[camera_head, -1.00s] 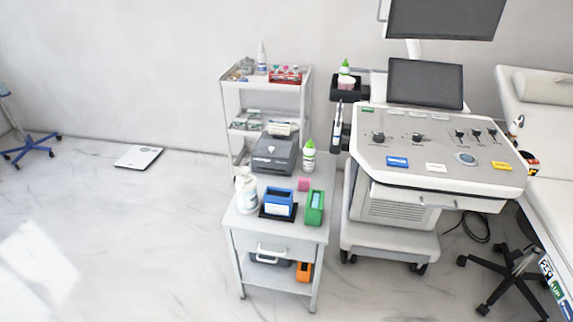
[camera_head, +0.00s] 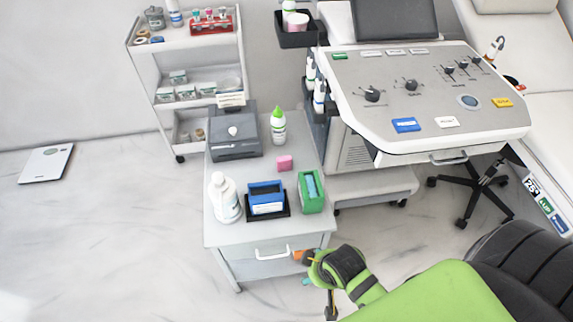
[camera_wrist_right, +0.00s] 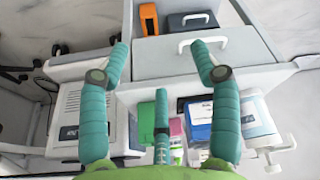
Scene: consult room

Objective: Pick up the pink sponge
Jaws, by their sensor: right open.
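The pink sponge (camera_head: 284,163) is a small block lying on top of the white cart (camera_head: 225,235), behind the blue holder and green dispenser. It also shows in the right wrist view, as a pink patch (camera_wrist_right: 176,127) between those two and partly hidden. My right gripper (camera_head: 309,268) is at the cart's front right corner, lower in the picture than the sponge and apart from it. In the right wrist view its teal fingers (camera_wrist_right: 160,60) are spread with nothing between them. My left gripper is not in view.
Around the sponge stand a green dispenser (camera_head: 312,190), a blue holder (camera_head: 266,198), a white bottle (camera_head: 225,198), a green-capped bottle (camera_head: 278,127) and a grey printer (camera_head: 235,137). An ultrasound console (camera_head: 430,95) stands close on the right.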

